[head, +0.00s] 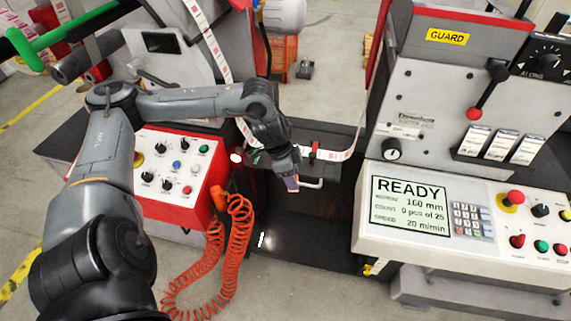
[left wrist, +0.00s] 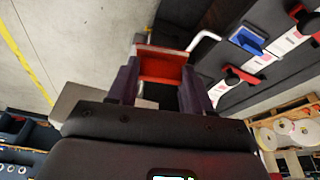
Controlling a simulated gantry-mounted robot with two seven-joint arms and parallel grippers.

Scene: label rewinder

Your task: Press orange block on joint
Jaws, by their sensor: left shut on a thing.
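My left gripper (head: 291,183) is shut on an orange-red block (left wrist: 162,68), which sits between its two dark purple fingers in the left wrist view. In the head view the gripper hangs over the dark bench, in front of and below the label strip (head: 332,155). The block is apart from the strip, which runs at the right in the left wrist view. A red clamp (left wrist: 243,77) lies across the strip. I cannot make out the joint itself. My right gripper is not in view.
A white bent rod (left wrist: 204,38) is close to the block. A machine with a READY screen (head: 410,205) stands at the right. A red control box (head: 178,172) and a coiled orange hose (head: 238,230) are at the left. The dark lower bench (head: 300,235) is clear.

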